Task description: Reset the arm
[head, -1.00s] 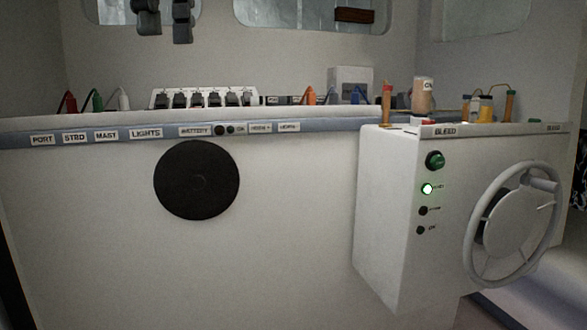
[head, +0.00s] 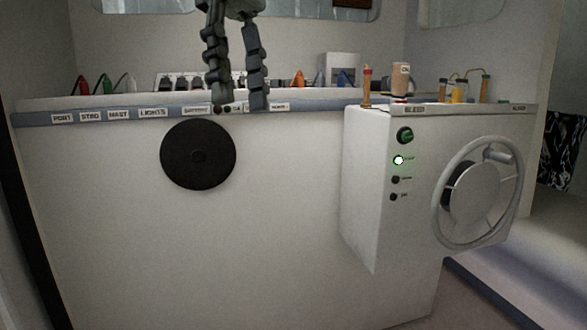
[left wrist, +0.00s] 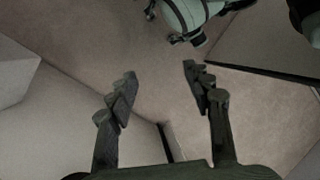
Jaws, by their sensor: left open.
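My left gripper (head: 238,104) hangs down from the top of the head view, in front of the labelled console edge. Its two dark fingers are apart, with nothing between them. In the left wrist view the same gripper (left wrist: 158,85) shows open and empty, with floor and pale walls beyond it. Part of my own green and black body shows at the top of that view. My right gripper cannot be made out in either view.
A white console (head: 290,200) carries a round black disc (head: 198,155), switches and coloured plugs. At right a white box (head: 365,190) has a handwheel (head: 478,193), a lit green light (head: 398,160) and bottles (head: 401,80) on top. Floor shows at lower right.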

